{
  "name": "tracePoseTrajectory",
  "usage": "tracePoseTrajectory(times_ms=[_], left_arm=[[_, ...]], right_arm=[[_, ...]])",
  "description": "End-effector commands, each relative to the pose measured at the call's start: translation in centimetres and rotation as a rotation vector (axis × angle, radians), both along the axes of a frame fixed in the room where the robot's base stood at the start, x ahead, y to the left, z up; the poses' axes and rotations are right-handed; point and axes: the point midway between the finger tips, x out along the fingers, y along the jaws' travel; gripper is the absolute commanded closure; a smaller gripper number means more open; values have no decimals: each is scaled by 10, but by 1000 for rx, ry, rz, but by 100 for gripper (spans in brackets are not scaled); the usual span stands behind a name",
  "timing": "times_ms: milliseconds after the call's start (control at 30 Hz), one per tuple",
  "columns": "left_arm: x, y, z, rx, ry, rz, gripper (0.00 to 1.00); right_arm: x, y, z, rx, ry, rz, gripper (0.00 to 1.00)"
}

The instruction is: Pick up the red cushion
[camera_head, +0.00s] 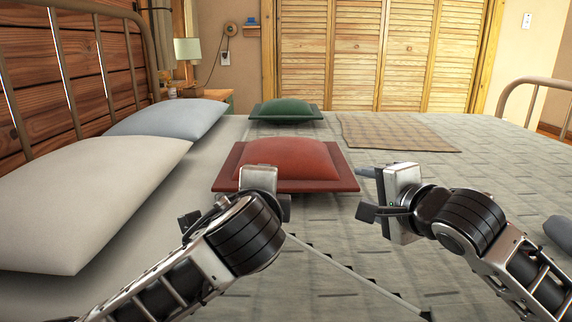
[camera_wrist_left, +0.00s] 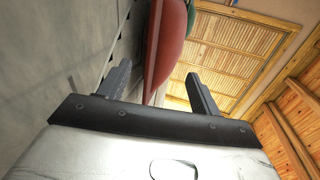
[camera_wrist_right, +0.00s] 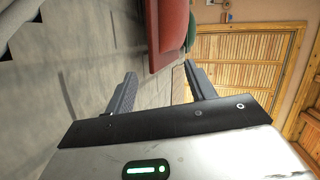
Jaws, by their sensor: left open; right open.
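The red cushion (camera_head: 287,160) lies flat on the bed, with a flat darker red border around a puffed middle. It also shows in the left wrist view (camera_wrist_left: 168,40) beyond and between the fingers, and in the right wrist view (camera_wrist_right: 168,28) at the top. My left gripper (camera_head: 236,208) is open and empty, in front of the cushion's near edge, and hides a little of that edge. Its fingers show apart in the left wrist view (camera_wrist_left: 158,85). My right gripper (camera_head: 366,192) is open and empty, just right of the cushion's near right corner. Its fingers show apart in the right wrist view (camera_wrist_right: 160,88).
A green cushion (camera_head: 285,110) lies behind the red one. A beige pillow (camera_head: 85,195) and a grey-blue pillow (camera_head: 170,118) lie at left by the metal headboard (camera_head: 97,50). A brown checked blanket (camera_head: 395,131) lies back right. The bed between is clear.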

Motion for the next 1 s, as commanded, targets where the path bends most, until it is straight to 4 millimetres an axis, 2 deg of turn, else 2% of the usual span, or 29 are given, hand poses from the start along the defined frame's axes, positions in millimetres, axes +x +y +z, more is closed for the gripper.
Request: tracePoseTrajectory(times_ms=[167, 700, 1000], left_arm=[[20, 1, -6, 0, 2, 3, 36], [120, 0, -36, 0, 2, 2, 36], [147, -1, -44, -2, 0, -1, 36]], right_arm=[[19, 7, -6, 0, 1, 0, 45], [114, 39, -35, -1, 0, -1, 45], [140, 48, -43, -2, -1, 1, 45]])
